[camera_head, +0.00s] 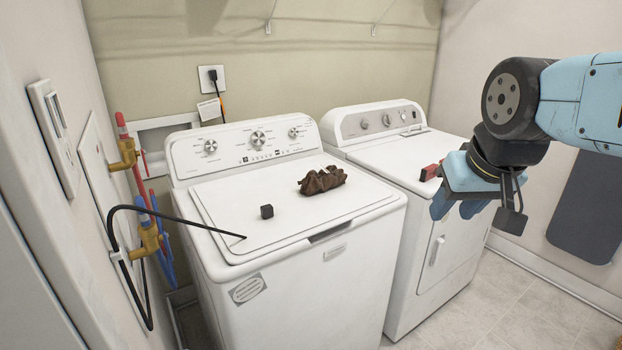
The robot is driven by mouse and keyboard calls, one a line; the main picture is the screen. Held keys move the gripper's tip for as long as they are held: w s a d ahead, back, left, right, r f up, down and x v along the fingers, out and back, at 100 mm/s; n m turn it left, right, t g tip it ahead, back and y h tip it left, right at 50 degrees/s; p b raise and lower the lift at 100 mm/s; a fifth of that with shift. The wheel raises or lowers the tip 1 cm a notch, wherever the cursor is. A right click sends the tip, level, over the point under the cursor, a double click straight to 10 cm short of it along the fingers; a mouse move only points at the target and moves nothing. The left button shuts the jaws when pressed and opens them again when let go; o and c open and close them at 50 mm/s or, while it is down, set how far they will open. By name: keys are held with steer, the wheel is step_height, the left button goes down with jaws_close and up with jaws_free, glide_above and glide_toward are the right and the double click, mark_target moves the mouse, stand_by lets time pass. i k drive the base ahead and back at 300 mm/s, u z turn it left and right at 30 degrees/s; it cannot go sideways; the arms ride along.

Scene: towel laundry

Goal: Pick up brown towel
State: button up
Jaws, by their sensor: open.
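A crumpled brown towel (322,180) lies on the lid of the left washing machine (345,222), near the lid's back right. My gripper (458,210) hangs at the right, in front of the right-hand machine, well to the right of the towel and apart from it. Its blue fingers point down. It is open and nothing shows between the fingers.
A small black cube (267,211) sits on the same lid, left of the towel. A thin black hose (190,221) reaches over the lid's front left. A red block (429,172) is on the right-hand machine (405,153). Pipes with valves (150,236) line the left wall.

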mark_target(329, 177)
steer(key=i, duration=0.85)
steer(key=z, duration=0.05)
